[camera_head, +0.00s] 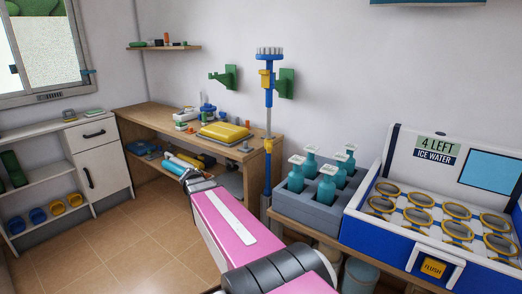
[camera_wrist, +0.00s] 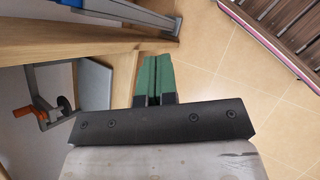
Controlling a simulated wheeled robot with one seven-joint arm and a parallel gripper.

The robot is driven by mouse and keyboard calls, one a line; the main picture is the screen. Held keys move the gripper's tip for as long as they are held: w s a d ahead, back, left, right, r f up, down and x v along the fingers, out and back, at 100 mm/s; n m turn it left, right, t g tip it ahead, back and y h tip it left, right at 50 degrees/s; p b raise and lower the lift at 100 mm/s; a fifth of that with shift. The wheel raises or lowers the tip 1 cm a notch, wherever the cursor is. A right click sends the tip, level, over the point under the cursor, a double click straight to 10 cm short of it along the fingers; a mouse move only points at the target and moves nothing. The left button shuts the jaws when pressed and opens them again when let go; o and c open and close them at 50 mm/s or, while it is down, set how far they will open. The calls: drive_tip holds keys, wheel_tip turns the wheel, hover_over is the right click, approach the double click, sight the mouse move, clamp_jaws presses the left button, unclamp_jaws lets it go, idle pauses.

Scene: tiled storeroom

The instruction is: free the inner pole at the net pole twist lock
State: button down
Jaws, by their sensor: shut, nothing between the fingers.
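The net pole (camera_head: 268,122) stands upright by the back wall, right of the wooden desk, with a pale toothed head on top. The yellow collar is not identifiable in the wrist view.
Green wall brackets (camera_head: 286,83) flank the pole's upper part. The wooden desk (camera_head: 155,117) holds a yellow case (camera_head: 223,131). A grey crate (camera_head: 310,205) of teal bottles and a blue-white ice water box (camera_head: 395,222) stand right of the pole. Tiled floor (camera_head: 95,245) is free at left.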

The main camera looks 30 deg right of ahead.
drive_tip(key=w+d+r+n+g+h, duration=0.3)
drive_tip(key=w+d+r+h, duration=0.3)
drive_tip(key=r, duration=0.4)
drive_tip(key=n+g+h, duration=0.1)
drive_tip(key=g+h, duration=0.1)
drive_tip(key=g, duration=0.1)
approach(268, 145)
drive_tip(key=f+x, duration=0.1)
drive_tip(key=x, duration=0.6)
drive_tip(key=shift+f, duration=0.35)
